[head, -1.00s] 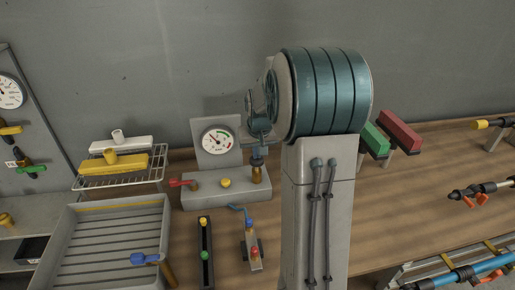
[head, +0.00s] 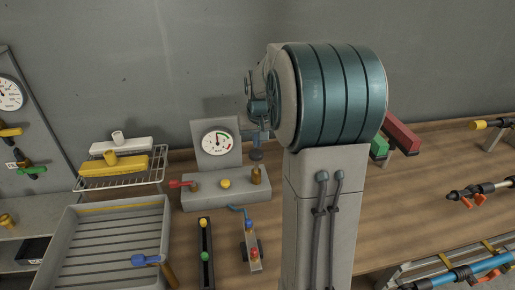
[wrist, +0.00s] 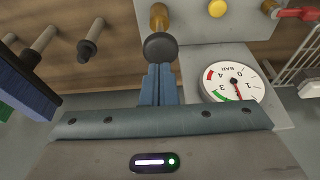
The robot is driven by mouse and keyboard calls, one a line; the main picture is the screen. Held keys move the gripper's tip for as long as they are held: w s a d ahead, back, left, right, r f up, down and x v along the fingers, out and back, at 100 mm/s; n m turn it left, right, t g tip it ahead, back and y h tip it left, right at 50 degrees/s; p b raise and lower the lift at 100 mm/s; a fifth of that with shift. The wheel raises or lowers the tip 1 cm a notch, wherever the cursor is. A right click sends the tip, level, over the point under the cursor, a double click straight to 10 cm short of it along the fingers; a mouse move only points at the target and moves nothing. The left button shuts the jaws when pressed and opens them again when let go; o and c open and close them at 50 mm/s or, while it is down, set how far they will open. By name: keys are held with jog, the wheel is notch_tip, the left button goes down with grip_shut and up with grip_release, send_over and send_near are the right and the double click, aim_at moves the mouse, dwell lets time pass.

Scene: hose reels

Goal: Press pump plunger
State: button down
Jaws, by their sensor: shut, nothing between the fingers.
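The pump block (head: 215,192) stands on the bench in the head view, with a round gauge (head: 216,142) on its back plate. The plunger has a dark round knob (head: 256,155) above a brass barrel (head: 257,175) at the block's right end. In the wrist view the knob (wrist: 160,46) sits just beyond the fingertips, with the brass part (wrist: 158,17) behind it. My gripper (wrist: 158,68) is shut and empty, its blue fingers close together. Whether they touch the knob I cannot tell. In the head view my arm partly hides the gripper.
A red lever (head: 181,184) and a yellow button (head: 226,183) are on the same block. A wire rack (head: 120,180) and a grey tray (head: 110,245) stand to the left. Green and red blocks (head: 401,134) are at the right.

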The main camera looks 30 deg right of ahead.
jog(key=v, duration=0.7)
jog(key=shift+b, duration=0.35)
jog(key=shift+a+r, duration=0.15)
dwell(0.4)
